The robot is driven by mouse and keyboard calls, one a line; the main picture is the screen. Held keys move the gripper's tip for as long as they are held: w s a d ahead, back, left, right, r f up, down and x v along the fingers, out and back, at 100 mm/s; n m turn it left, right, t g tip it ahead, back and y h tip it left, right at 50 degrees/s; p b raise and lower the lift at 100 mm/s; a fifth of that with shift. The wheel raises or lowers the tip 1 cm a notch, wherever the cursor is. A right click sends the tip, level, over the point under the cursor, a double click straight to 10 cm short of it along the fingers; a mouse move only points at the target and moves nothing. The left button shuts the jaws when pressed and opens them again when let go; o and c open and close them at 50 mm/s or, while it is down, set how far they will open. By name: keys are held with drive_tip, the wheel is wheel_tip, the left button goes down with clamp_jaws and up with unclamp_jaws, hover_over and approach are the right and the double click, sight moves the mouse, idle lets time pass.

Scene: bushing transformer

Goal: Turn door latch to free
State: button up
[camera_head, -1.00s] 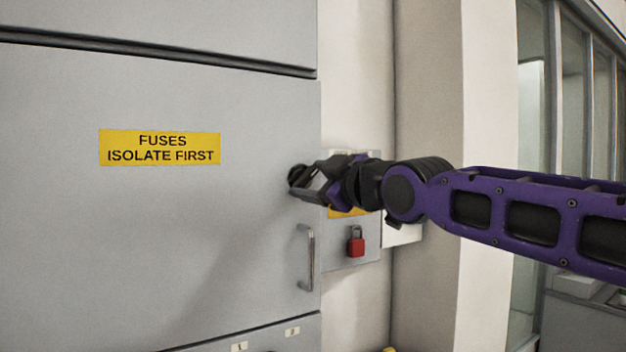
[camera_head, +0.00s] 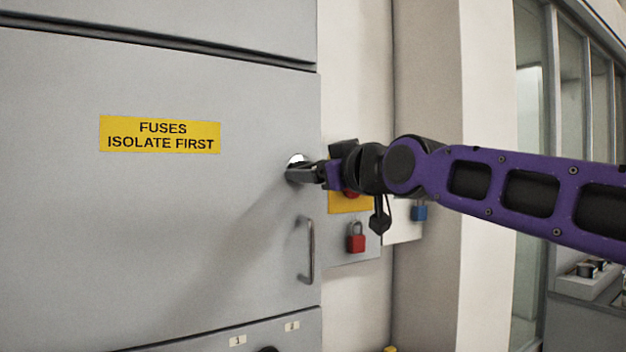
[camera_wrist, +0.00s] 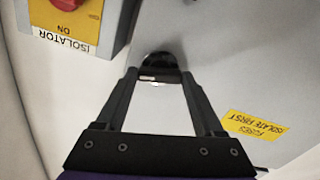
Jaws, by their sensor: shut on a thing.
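The door latch is a small dark knob on the grey cabinet door (camera_head: 200,230), near its right edge and above the handle. In the head view its silver round base (camera_head: 297,160) shows above my gripper (camera_head: 302,174). In the wrist view the dark latch (camera_wrist: 160,62) sits between the fingertips of my gripper (camera_wrist: 158,76). The fingers are shut on the latch, one on each side. The rest of the latch is hidden behind the fingers in the head view, so its exact angle is hard to read.
A vertical handle (camera_head: 308,250) is below the latch. A yellow isolator panel (camera_head: 350,203) with a red padlock (camera_head: 356,238) is just right of the door, close to my wrist. A blue padlock (camera_head: 419,212) hangs further right. A yellow fuses label (camera_head: 160,134) is on the door.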

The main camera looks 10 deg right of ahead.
drive_tip(key=shift+m+b, duration=0.75)
drive_tip(key=shift+m, duration=0.85)
drive_tip(key=o, duration=1.4)
drive_tip(key=shift+s, duration=0.1)
drive_tip(key=b+v, duration=0.1)
drive_tip(key=v, duration=1.6)
drive_tip(key=shift+s, duration=0.1)
